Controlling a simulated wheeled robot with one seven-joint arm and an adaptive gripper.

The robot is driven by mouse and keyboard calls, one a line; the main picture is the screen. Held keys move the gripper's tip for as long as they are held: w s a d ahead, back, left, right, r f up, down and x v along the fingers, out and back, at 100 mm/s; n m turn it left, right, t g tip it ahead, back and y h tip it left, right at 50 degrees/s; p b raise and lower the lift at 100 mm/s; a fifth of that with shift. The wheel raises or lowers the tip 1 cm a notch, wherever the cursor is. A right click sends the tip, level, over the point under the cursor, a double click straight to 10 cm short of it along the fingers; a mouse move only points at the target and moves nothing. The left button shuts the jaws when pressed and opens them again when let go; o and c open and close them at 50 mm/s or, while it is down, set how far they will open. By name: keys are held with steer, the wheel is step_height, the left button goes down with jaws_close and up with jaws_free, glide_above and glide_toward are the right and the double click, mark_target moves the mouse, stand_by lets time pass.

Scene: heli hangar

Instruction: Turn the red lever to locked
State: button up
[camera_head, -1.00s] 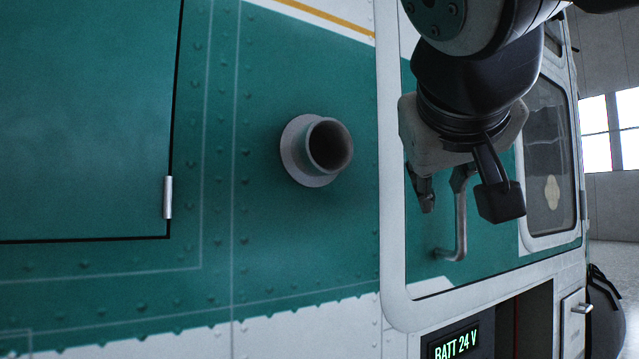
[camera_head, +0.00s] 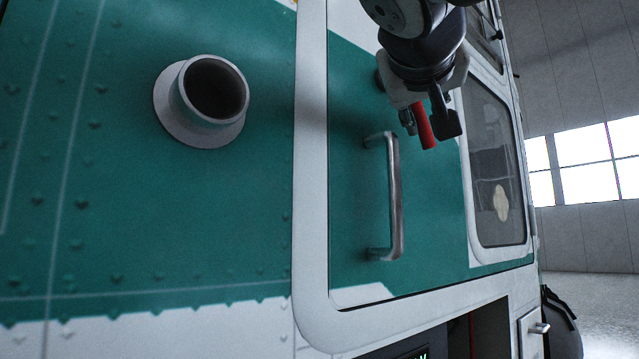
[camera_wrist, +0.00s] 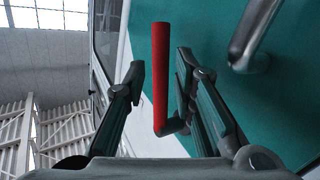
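The red lever (camera_head: 425,126) is a slim red bar on the teal door, high and right of the metal grab handle. In the head view it hangs down, slightly tilted, and its upper part is hidden by my gripper (camera_head: 429,121). In the wrist view the red lever (camera_wrist: 160,70) stands between the two fingers of my gripper (camera_wrist: 159,76), with its grey pivot end low beside the right finger. The fingers are open, with a visible gap on each side of the lever. No firm contact shows.
The metal grab handle (camera_head: 395,195) stands out from the door left of and below my gripper; it also shows in the wrist view (camera_wrist: 250,38). A round pipe outlet (camera_head: 210,92) sticks out at the left. A window (camera_head: 496,165) lies to the right.

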mark_target(423, 123)
steer(key=x, duration=0.6)
jaws_close()
